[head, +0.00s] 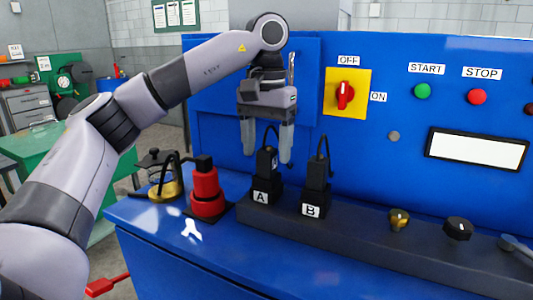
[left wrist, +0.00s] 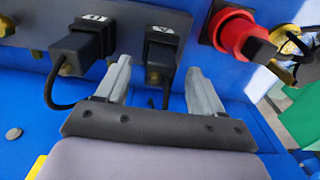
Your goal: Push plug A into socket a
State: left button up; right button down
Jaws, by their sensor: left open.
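Plug A (head: 266,162) is a black connector with a cable looping from its top. It stands upright at a block labelled A (head: 261,196) at the left end of the dark strip. It also shows in the left wrist view (left wrist: 161,48). Socket a is hidden there, and I cannot tell how deep the plug sits. My left gripper (head: 267,156) is open, pointing down, with its fingers either side of plug A's upper part in the head view. In the left wrist view the fingertips (left wrist: 158,66) also flank the plug, with gaps visible. My right gripper is not in view.
Plug B (head: 316,175) stands close to the right of plug A. A red cylinder (head: 205,188) and a brass-coloured piece (head: 166,190) stand to the left. Brass (head: 399,219) and black (head: 458,228) knobs sit farther right on the strip. A blue panel (head: 300,120) rises behind.

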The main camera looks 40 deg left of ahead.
aim_at(267, 150)
pick_arm(q)
jog(key=shift+r+p, duration=0.65)
jog(key=shift+r, duration=1.3)
